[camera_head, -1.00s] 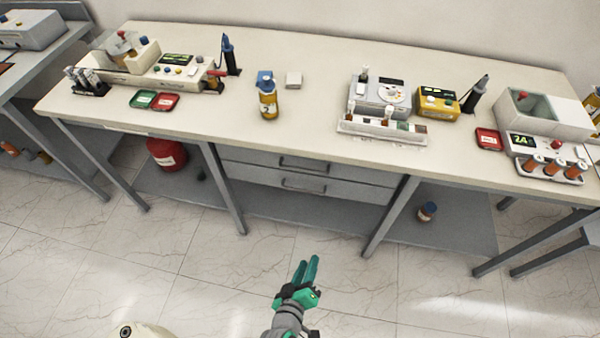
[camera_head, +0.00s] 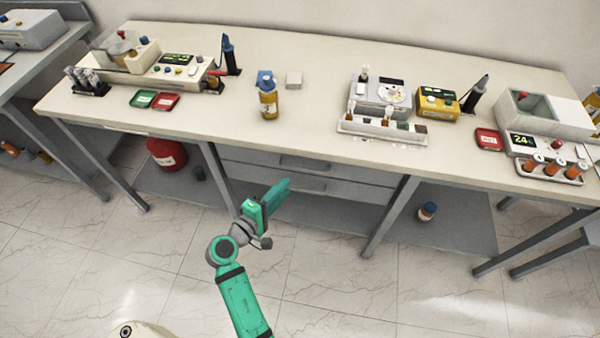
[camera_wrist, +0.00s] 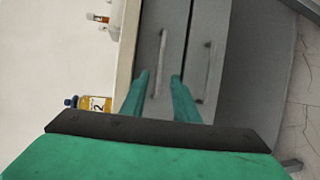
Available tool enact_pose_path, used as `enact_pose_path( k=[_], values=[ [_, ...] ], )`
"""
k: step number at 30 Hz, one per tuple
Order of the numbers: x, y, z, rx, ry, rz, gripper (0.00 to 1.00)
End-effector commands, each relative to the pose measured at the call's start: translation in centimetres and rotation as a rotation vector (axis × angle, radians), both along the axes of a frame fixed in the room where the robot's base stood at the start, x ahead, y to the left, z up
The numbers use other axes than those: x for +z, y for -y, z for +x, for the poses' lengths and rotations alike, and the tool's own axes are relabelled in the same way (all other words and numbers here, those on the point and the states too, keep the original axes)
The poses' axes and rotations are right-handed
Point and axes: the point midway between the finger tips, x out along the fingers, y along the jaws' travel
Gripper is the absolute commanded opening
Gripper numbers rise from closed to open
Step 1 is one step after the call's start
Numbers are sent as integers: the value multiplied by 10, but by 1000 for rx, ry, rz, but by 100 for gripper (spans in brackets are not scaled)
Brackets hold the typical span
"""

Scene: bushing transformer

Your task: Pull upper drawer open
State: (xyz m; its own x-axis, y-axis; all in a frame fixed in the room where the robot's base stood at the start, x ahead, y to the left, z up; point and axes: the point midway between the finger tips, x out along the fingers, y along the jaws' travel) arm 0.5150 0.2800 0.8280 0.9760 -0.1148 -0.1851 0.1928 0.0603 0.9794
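The upper drawer (camera_head: 250,158) is a grey front under the bench top with a bar handle (camera_head: 303,163); it looks shut. The lower drawer (camera_head: 345,190) below it has a similar handle (camera_head: 308,186). My green gripper (camera_head: 280,188) is in front of the left part of the drawers and covers some of the lower one. In the wrist view, turned sideways, my two fingers (camera_wrist: 161,82) are apart with nothing between them. The upper handle (camera_wrist: 158,62) lines up beyond the gap between the fingertips; the lower handle (camera_wrist: 207,70) is to the right.
The bench top (camera_head: 210,110) holds an amber bottle (camera_head: 268,103), a vial rack (camera_head: 380,130) and several instruments. Bench legs (camera_head: 222,185) stand on both sides of the drawers. A red container (camera_head: 167,153) is on the shelf at left. The floor in front is clear.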

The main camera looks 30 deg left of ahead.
Motion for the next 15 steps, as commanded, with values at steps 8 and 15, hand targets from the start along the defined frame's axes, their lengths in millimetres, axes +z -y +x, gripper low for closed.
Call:
enact_pose_path(
  k=[8, 15],
  values=[
    [-8, 7, 46, -3, -1, 1, 28],
    [-16, 11, 81, -1, -2, 1, 28]
  ],
)
